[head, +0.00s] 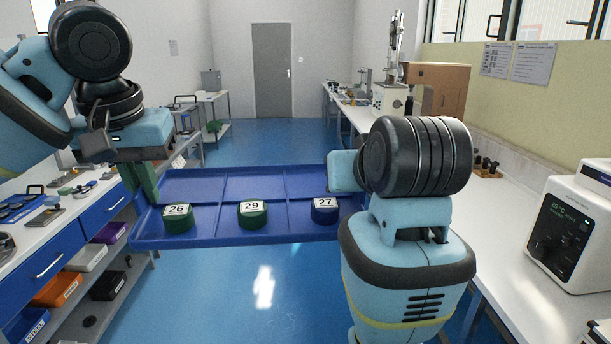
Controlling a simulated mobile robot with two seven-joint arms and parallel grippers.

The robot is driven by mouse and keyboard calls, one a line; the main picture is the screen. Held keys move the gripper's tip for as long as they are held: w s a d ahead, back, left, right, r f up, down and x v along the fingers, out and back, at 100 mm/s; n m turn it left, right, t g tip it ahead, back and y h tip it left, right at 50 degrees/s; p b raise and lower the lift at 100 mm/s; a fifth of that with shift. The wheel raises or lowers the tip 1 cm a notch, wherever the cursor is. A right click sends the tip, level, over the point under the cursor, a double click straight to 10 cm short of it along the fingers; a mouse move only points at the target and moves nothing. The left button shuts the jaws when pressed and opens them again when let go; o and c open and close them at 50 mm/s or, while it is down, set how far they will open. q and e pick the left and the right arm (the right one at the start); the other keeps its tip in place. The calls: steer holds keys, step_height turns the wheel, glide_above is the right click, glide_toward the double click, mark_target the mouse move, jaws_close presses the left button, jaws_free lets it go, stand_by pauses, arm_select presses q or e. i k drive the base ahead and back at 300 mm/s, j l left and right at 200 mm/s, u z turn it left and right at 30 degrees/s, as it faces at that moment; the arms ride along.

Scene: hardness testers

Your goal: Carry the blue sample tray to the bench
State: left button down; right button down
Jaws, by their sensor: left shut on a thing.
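The blue sample tray (222,236) is in the air over the floor in the middle of the head view, roughly level. My left gripper (142,164) is shut on the green handle (147,184) at the tray's left end. My right arm covers the tray's right end. Part of my right gripper's light-blue body (345,171) shows there, but its fingers are hidden.
A long white bench (508,232) runs along the right wall, with a tester with a dial (572,235) near and other machines farther back. On the left stands a workbench (60,222) with blue drawers and bins below. The blue floor ahead is clear to a grey door (272,70).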

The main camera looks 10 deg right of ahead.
mark_target(465, 215)
steer(key=i, duration=3.8)
steer(key=i+z, duration=0.2)
steer(key=k+z, duration=0.1)
steer(key=z, duration=1.55)
